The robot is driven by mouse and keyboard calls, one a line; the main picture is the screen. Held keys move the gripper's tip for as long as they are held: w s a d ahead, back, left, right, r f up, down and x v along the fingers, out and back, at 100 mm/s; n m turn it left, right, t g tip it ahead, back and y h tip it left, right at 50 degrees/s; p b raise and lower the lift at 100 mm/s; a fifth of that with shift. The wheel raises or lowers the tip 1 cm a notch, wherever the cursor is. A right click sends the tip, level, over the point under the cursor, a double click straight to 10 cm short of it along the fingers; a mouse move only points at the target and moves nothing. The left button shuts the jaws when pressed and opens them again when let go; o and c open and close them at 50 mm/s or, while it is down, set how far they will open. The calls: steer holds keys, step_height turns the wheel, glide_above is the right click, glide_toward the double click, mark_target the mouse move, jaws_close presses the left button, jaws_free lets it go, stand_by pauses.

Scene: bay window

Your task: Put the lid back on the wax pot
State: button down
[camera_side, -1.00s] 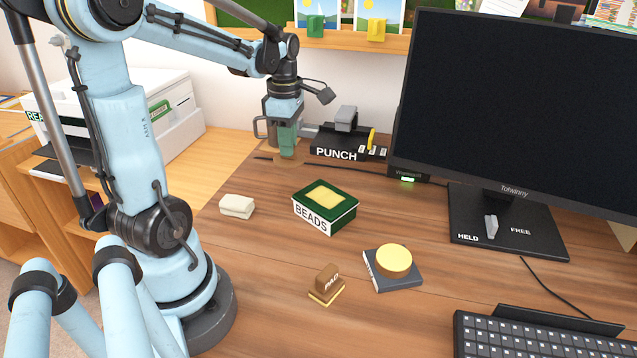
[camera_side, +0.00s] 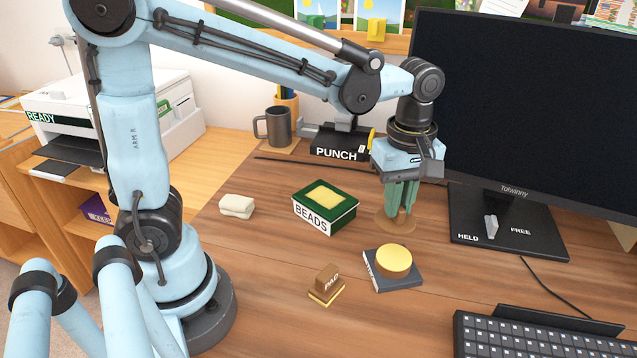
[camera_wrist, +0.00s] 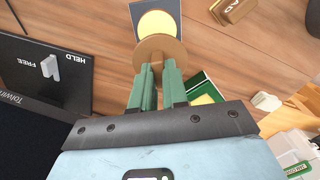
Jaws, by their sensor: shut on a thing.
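My gripper (camera_side: 401,205) is shut on a flat round brown lid (camera_side: 385,222), its green fingers pointing down. The wax pot (camera_side: 394,261) is a low round yellow thing on a dark grey book (camera_side: 400,281). In the side view the lid is behind the pot, apart from it. In the wrist view the lid overlaps the near edge of the yellow pot top (camera_wrist: 157,22). I cannot tell the lid's exact height.
The green BEADS box (camera_side: 325,207) stands left of my gripper, and the brown PAD stamp (camera_side: 327,283) left of the book. The monitor (camera_side: 530,110) and its base (camera_side: 510,243) are close on the right. A mug (camera_side: 278,127) and the PUNCH (camera_side: 340,146) are behind.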

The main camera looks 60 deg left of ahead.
mark_target(401, 226)
steer(key=shift+s+d+m, duration=0.15)
steer(key=shift+d+m, duration=0.15)
steer(key=shift+d, duration=0.5)
steer(key=shift+d+f, duration=0.1)
steer(key=shift+f, duration=3.05)
steer(key=shift+f, duration=0.2)
steer(key=c, duration=0.6)
jaws_free()
steer(key=shift+r, duration=0.1)
steer(key=shift+r, duration=3.4)
